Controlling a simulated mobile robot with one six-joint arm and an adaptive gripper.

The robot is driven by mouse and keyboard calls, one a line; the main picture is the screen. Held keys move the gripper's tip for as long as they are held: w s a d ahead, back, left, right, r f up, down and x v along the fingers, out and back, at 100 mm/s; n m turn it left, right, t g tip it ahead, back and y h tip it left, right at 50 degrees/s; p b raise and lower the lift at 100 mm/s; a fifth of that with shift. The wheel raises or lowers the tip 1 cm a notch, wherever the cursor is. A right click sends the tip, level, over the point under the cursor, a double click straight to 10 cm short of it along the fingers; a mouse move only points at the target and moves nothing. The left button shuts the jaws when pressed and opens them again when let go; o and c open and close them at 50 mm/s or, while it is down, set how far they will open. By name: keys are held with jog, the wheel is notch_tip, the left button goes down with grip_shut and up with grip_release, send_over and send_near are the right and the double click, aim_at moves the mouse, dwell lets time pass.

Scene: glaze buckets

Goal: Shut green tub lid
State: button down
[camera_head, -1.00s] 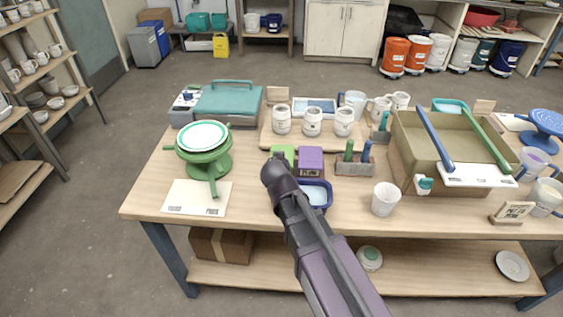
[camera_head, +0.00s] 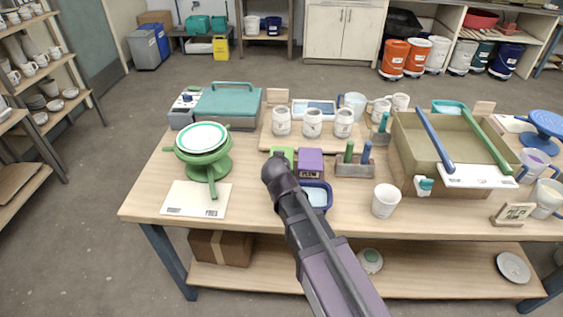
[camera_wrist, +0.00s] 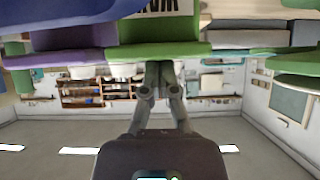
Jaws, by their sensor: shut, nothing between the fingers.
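The green tub (camera_head: 283,152) stands at the middle of the workbench in the head view, left of a purple tub (camera_head: 310,162). My arm's dark end covers part of its front. How far the lid stands open is not clear.
A dark blue tub (camera_head: 327,203) stands in front of the purple tub. White jars (camera_head: 312,123) on a board are behind. A holder (camera_head: 354,168) with upright tools and a white cup (camera_head: 386,201) are to the right. A green banding wheel (camera_head: 222,165) is to the left.

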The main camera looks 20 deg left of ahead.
jog(key=shift+r, duration=0.15)
notch_tip(320, 180, up, 4)
jog(key=p, duration=0.4)
jog(key=s+d+f+b, duration=0.2)
jog(key=s+f+b, duration=0.1)
jog(key=s, duration=0.6)
jog(key=shift+d+f, duration=0.3)
jog(key=shift+f, duration=0.05)
jog(key=shift+d, duration=0.1)
dwell(0.3)
jog(key=w+d+h, duration=0.1)
jog(key=d, duration=0.2)
jog(key=w+d+m+g+p, duration=0.1)
jog(key=d, duration=0.2)
jog(key=w+d+h, duration=0.1)
jog(key=d, duration=0.2)
jog(key=shift+w+f+g+h, duration=0.25)
jog(key=shift+f+g+h, duration=0.05)
jog(key=shift+f, duration=0.1)
jog(key=s+d+g+p, duration=0.1)
jog(key=d+g+p, duration=0.1)
jog(key=d, duration=0.8)
jog(key=s+d+m+g+p, duration=0.1)
jog(key=d+g, duration=0.3)
jog(key=d, duration=0.6)
jog(key=s+d+m+g+p, duration=0.1)
jog(key=s+d+g+p, duration=0.1)
jog(key=d, duration=0.8)
jog(key=shift+d+g+h+p, duration=0.3)
jog(key=shift+g+p, duration=0.3)
